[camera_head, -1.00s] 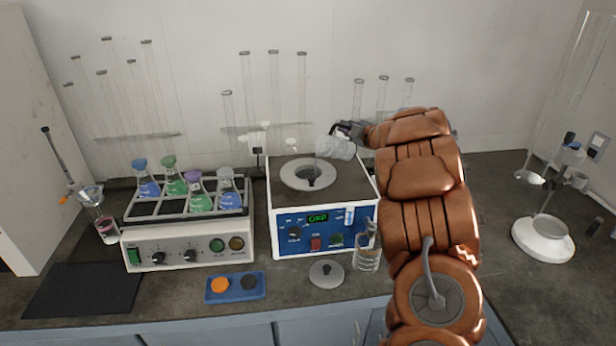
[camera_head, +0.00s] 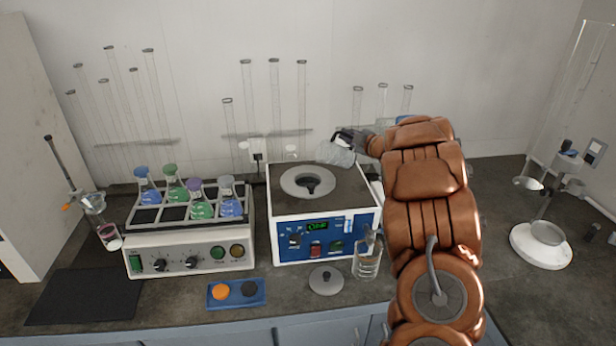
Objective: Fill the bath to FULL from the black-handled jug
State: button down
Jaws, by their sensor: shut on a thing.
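The bath (camera_head: 285,228) is a white box with a blue front panel and a green lit display. Its dark top has a round opening (camera_head: 308,181) with a pale ring, uncovered. The clear jug with a black handle (camera_head: 334,153) is tilted above the bath's back right part, its mouth end toward the left. My gripper (camera_head: 357,140) is shut on the jug at its handle; my arm hides part of the fingers. I cannot make out a stream of water. A sight tube (camera_head: 348,221) with a blue mark shows on the front panel; its level is too small to read.
A round grey lid (camera_head: 326,280) lies in front of the bath, beside a glass beaker (camera_head: 367,262). A shaker with several coloured flasks (camera_head: 190,240) stands left. A white-based stand (camera_head: 541,245) stands right.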

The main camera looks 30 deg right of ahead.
jog(key=shift+d+r+m+p, duration=0.4)
jog(key=shift+m+p, duration=0.1)
jog(key=shift+p, duration=0.5)
jog(key=shift+d+f+m+y+p, duration=0.15)
jog(key=shift+f+m+y+p, duration=0.05)
jog(key=shift+m+y+p, duration=0.15)
jog(key=shift+d+f+b, duration=0.15)
jog(key=shift+f+b, duration=0.1)
jog(key=shift+b, duration=0.1)
jog(key=shift+m, duration=0.25)
jog(key=shift+s+d+m+t, duration=0.1)
jog(key=shift+d+m+t, duration=0.25)
jog(key=shift+m, duration=0.25)
jog(key=d+f+m+t, duration=0.1)
jog(key=d+f+m, duration=0.4)
jog(key=d+m, duration=0.1)
jog(key=shift+s+m+y, duration=0.15)
jog(key=shift+m+y, duration=0.3)
jog(key=shift+m, duration=0.15)
